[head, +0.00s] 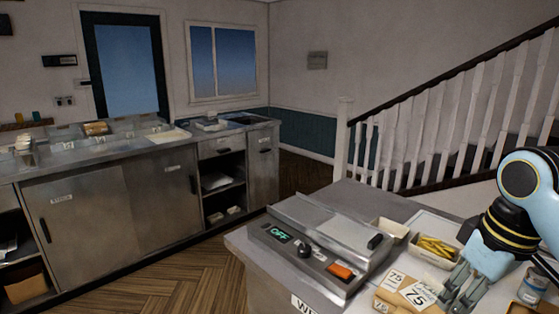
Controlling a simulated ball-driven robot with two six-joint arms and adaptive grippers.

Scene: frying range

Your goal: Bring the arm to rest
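My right arm (529,177), light blue and black, comes in from the right edge over the counter. My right gripper (457,292) points down and to the left, low in the view. Its two grey fingers look spread apart with nothing visible between them. They are close to the number cards marked 75 (417,294), and I cannot tell whether they touch them. My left arm and gripper are not in view.
A metal appliance with an OFF display (279,235), a knob and an orange switch (341,271) stands on the near counter. A tray of fries (436,249) and a can (532,287) are near the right gripper. A long steel counter (116,210) stands left; wooden floor (190,281) lies between.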

